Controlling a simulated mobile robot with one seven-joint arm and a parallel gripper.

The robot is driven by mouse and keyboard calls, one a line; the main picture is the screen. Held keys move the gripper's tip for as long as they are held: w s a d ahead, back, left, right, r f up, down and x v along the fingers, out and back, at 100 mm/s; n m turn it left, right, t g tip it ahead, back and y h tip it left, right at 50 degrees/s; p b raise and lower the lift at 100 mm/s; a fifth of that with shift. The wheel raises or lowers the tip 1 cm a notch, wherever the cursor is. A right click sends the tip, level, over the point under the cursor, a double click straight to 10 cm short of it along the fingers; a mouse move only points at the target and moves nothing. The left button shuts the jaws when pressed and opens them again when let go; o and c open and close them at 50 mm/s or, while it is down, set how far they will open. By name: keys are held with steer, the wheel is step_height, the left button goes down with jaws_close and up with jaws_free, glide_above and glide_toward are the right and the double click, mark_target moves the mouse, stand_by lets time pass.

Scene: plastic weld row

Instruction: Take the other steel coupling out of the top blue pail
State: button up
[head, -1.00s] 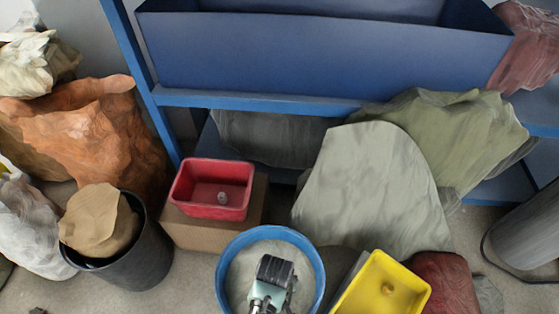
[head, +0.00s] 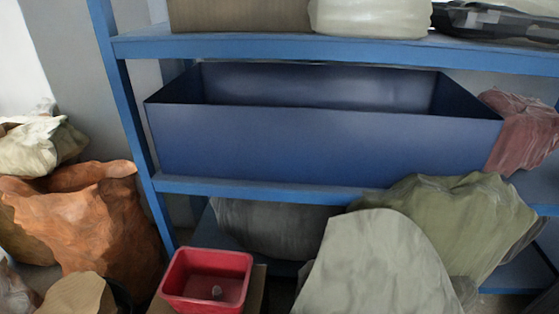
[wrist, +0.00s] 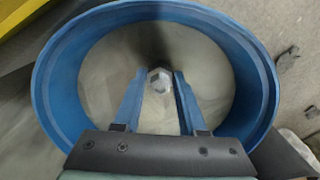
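In the wrist view the round blue pail (wrist: 262,85) fills most of the picture, and I look down into its pale grey inside. A small grey steel coupling (wrist: 159,80) with a hex-shaped end is in the pail, near its middle. My gripper (wrist: 159,84) reaches into the pail with its two blue fingers apart, one on each side of the coupling. Narrow gaps seem to show between the fingertips and the coupling. The head view does not show the pail or my gripper now.
Behind are a blue shelf (head: 250,187) with a long dark blue trough (head: 320,145). Grey-green sacks (head: 375,265) stand at the right. A yellow edge (wrist: 22,12) shows beside the pail.

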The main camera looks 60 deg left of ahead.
jaws_close()
